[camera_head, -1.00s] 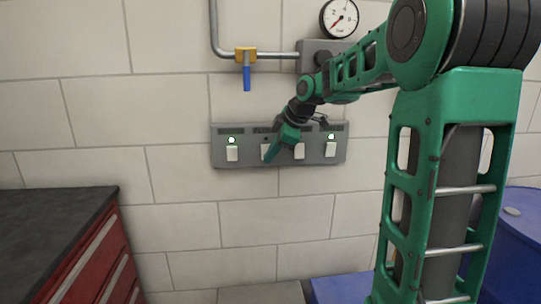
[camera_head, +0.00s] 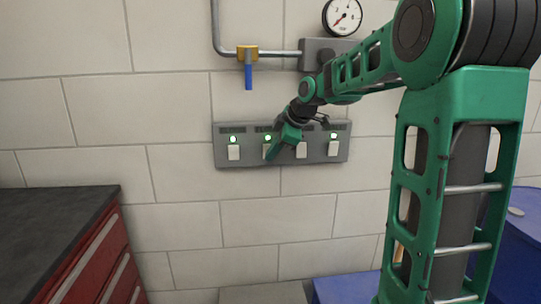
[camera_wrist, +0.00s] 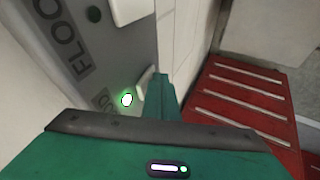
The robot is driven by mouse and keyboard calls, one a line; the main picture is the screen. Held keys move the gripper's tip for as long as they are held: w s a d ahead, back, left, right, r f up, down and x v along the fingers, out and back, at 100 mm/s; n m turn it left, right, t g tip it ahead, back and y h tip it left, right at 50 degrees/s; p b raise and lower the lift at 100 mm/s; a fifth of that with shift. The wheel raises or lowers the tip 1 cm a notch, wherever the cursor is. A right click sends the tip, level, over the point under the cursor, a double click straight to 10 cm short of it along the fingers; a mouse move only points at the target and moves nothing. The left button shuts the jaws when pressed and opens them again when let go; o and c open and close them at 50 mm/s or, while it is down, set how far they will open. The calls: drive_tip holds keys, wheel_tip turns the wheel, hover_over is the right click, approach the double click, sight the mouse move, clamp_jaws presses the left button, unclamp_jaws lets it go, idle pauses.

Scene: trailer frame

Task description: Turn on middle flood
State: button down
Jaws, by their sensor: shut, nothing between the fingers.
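A grey switch panel (camera_head: 318,159) with a row of white rocker switches hangs on the wall. The first switch (camera_head: 234,152), second switch (camera_head: 266,150) and rightmost switch (camera_head: 332,149) have glowing green lights above them. The third switch (camera_head: 302,150) has its light hidden behind my arm in the head view. My gripper (camera_head: 272,154) is shut and empty, its tip at the second switch and partly covering it. In the wrist view the fingertips (camera_wrist: 164,84) are beside that switch (camera_wrist: 146,82), near a lit indicator (camera_wrist: 127,100). A neighbouring indicator (camera_wrist: 94,14) by a "FLOOD" label is dark.
Above the panel are a pipe with a blue-handled valve (camera_head: 248,74) and a round gauge (camera_head: 342,17). A red drawer cabinet (camera_head: 88,262) with a dark top stands at lower left. Blue containers (camera_head: 345,289) are at lower right. The wall below the panel is clear.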

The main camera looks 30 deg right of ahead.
drive_tip(key=shift+r, duration=0.15)
drive_tip(key=shift+r, duration=0.7)
drive_tip(key=s+r, duration=0.8)
drive_tip(key=s, duration=0.1)
drive_tip(key=shift+r, duration=0.2)
drive_tip(key=shift+s+d, duration=0.1)
